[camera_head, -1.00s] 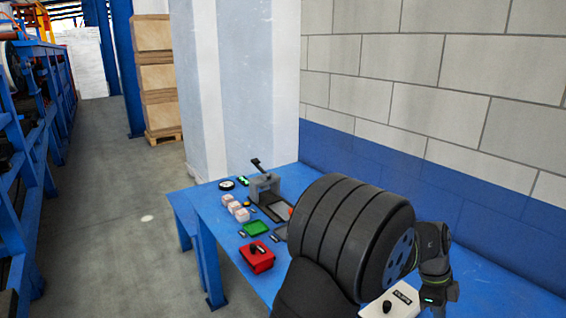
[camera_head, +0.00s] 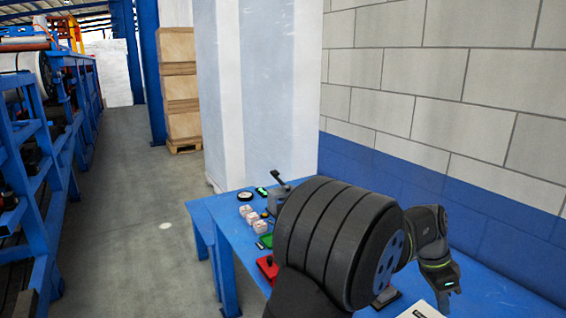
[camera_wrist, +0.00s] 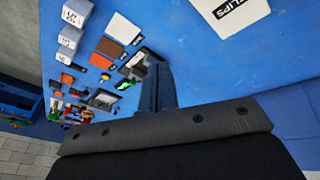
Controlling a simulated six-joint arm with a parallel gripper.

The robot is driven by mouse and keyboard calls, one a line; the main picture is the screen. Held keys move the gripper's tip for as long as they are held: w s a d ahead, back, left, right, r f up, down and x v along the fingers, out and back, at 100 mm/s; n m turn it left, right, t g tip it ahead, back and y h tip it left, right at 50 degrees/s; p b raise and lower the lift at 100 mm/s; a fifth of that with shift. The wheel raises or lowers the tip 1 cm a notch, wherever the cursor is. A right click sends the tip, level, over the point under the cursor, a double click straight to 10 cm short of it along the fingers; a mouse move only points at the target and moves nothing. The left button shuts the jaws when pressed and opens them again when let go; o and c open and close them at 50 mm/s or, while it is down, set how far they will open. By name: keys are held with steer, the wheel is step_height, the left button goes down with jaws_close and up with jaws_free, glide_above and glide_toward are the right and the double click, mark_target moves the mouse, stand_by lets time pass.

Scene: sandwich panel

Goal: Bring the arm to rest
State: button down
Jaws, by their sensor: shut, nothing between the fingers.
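My gripper (camera_head: 446,300) is at the right in the head view, pointing down over the blue bench, next to a white labelled piece. In the wrist view my gripper (camera_wrist: 160,88) shows as narrow dark fingers held together, with nothing between them. It is apart from the small items on the bench, and I see no contact with the bench top.
A block wall (camera_head: 440,90) stands behind. Bare bench lies at right.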

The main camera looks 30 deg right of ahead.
steer(key=shift+w+a+r+n, duration=0.1)
steer(key=shift+w+r+n, duration=0.1)
steer(key=shift+w+n, duration=0.35)
steer(key=shift+w+r+n, duration=0.2)
steer(key=shift+w+n, duration=0.05)
steer(key=shift+n, duration=0.5)
steer(key=shift+s+f, duration=0.1)
steer(key=shift+s, duration=0.05)
steer(key=s+f+m, duration=0.3)
steer(key=s+m, duration=0.3)
steer(key=m, duration=0.5)
steer(key=shift+s+y, duration=0.2)
steer(key=shift+y, duration=0.1)
